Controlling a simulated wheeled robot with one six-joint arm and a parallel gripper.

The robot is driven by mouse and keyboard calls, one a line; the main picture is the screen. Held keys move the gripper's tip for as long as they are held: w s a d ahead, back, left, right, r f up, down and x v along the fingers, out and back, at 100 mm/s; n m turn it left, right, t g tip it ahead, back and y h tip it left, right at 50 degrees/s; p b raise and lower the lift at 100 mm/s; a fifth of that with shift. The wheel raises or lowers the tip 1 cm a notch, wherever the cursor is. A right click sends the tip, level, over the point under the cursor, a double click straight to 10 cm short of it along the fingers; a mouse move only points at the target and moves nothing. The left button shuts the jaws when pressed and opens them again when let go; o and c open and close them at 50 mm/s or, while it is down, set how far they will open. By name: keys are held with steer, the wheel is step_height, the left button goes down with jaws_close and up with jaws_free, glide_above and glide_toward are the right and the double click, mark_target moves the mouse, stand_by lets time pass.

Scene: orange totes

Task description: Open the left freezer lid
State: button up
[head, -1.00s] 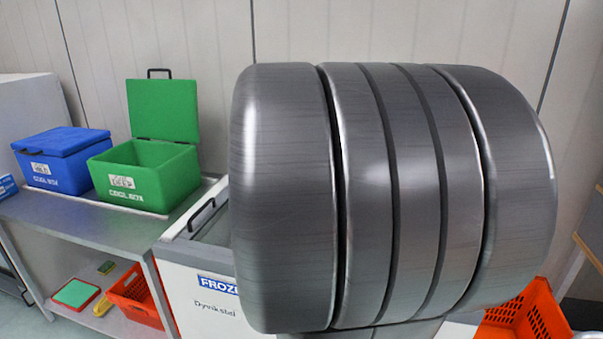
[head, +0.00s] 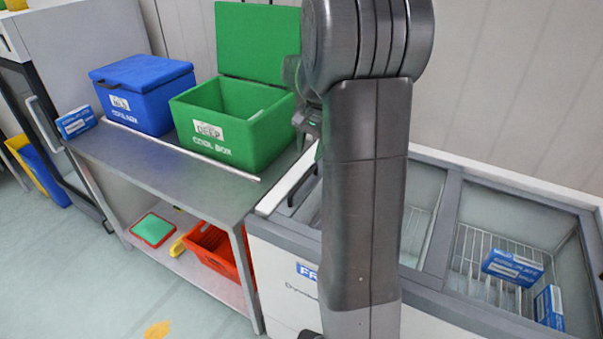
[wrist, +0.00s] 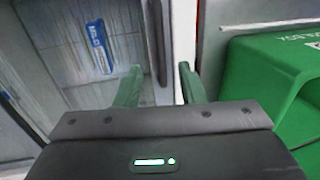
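The white chest freezer (head: 275,262) stands at the right in the head view. Its left lid (head: 416,232) is a grey-framed clear pane, seen down and partly hidden behind my arm. A dark handle (head: 303,186) shows near its left end. In the wrist view the lid (wrist: 60,65) lies below my gripper, and the dark handle (wrist: 157,45) lies beyond the fingertips, roughly in line with the gap. My gripper (wrist: 161,72) is open with its green fingers apart and nothing between them. Whether a finger touches the handle cannot be told.
An open green cool box (head: 232,125) and a closed blue one (head: 143,92) stand on the steel bench (head: 150,160) left of the freezer. In the wrist view the green box (wrist: 265,95) is close to my gripper's right. Blue packages (head: 512,267) lie in the freezer's right compartment.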

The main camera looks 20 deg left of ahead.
mark_target(301, 180)
steer(key=f, duration=0.3)
steer(key=a+f, duration=0.1)
steer(key=f, duration=0.3)
steer(key=a+f, duration=0.1)
steer(key=f, duration=0.2)
steer(key=shift+w+a+f, duration=0.1)
steer(key=shift+w+f, duration=0.1)
steer(key=shift+f, duration=0.1)
jaws_close()
